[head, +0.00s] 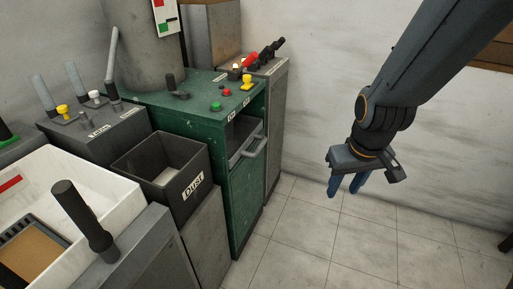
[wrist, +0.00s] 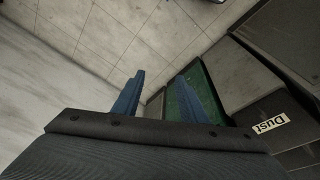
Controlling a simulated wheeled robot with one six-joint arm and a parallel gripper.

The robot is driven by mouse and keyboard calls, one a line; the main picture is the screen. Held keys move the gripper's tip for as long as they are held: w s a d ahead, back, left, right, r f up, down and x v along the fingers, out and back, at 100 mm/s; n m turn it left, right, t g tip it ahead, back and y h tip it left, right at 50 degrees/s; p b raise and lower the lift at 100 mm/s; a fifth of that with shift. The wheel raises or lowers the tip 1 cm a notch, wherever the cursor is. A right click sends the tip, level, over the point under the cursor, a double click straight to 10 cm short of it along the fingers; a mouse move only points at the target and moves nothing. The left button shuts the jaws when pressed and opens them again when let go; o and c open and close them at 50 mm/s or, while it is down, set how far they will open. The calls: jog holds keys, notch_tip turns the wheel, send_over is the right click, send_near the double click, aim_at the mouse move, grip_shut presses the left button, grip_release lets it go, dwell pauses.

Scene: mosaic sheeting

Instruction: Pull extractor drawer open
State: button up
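The green extractor cabinet (head: 245,200) stands left of centre in the head view. Its grey drawer (head: 240,140) sits in an opening under the green top, with a grey bar handle (head: 254,150) sticking out in front. My gripper (head: 345,190) hangs over the floor to the right of the handle, apart from it, with its blue fingers pointing down. The fingers are spread and empty, also in the wrist view (wrist: 161,77). The green cabinet shows in the wrist view (wrist: 200,85) partly behind the right finger; the handle cannot be made out there.
A dark bin labelled Dust (head: 190,185) stands left of the green cabinet, and a narrow grey cabinet (head: 276,130) stands on its far side. A white tray (head: 110,190) is at the left. The tiled floor (head: 320,240) in front is clear, with a wall (head: 330,70) behind.

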jog(key=w+a+f+n+t+b, duration=0.35)
jog(key=w+f, duration=0.35)
jog(key=w, duration=0.4)
jog(key=n+t+y+b, duration=0.8)
jog(key=n+t+b, duration=0.4)
jog(key=n+b, duration=0.5)
send_near(260, 146)
jog(key=w+a+m, duration=0.1)
jog(key=w+m, duration=0.1)
jog(key=w, duration=0.2)
jog(key=shift+n+g, duration=0.25)
jog(key=b+x, duration=0.1)
jog(key=x, duration=0.6)
jog(key=shift+a+f+b, duration=0.15)
jog(key=shift+f+b, duration=0.1)
jog(key=shift+b, duration=0.1)
grip_shut()
